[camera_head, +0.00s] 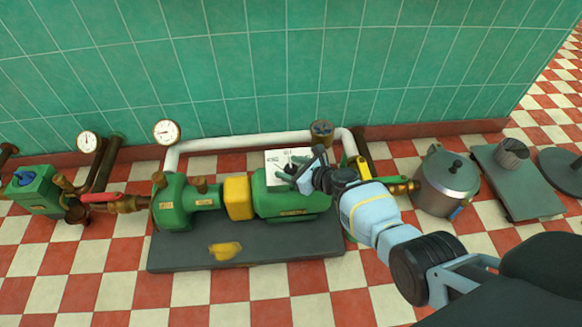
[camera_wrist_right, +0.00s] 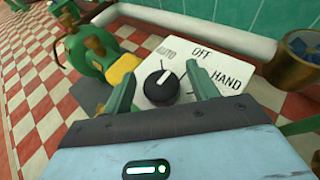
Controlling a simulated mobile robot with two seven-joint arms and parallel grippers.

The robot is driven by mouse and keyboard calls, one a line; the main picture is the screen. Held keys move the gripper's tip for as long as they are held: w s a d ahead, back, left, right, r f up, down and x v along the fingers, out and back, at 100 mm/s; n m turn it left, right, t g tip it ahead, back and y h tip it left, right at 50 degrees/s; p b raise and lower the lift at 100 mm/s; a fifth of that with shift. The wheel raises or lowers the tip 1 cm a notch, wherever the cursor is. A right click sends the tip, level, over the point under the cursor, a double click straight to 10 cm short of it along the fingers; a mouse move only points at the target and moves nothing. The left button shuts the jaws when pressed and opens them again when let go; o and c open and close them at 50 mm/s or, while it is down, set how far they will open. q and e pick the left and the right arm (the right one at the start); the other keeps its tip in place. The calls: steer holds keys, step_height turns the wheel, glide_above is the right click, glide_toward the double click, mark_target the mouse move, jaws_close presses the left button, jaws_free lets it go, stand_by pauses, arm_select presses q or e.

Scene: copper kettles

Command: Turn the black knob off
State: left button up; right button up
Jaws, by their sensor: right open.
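The black knob (camera_wrist_right: 161,87) sits on a white panel (camera_wrist_right: 203,65) lettered AUTO, OFF and HAND in the right wrist view. The knob's white pointer line tilts up and right, roughly between AUTO and OFF; the exact setting is hard to tell. My right gripper (camera_wrist_right: 164,85) is open, with one green finger on each side of the knob; contact cannot be told. In the head view the white panel (camera_head: 282,160) is on top of the green pump, and my right gripper (camera_head: 298,172) is over it, hiding the knob. My left gripper is not in view.
The green pump (camera_head: 175,205) with a yellow coupling (camera_head: 238,198) stands on a grey plinth (camera_head: 170,255). A white pipe (camera_head: 230,142) runs behind it. A brass valve (camera_head: 321,130) is close behind my gripper. A metal pot (camera_head: 445,185) stands at the right.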

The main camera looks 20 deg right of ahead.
steer(key=p+v, duration=0.5)
steer(key=v, duration=0.2)
steer(key=shift+s+d, duration=0.25)
steer(key=shift+s, duration=0.05)
steer(key=shift+r, duration=0.1)
stand_by(0.3)
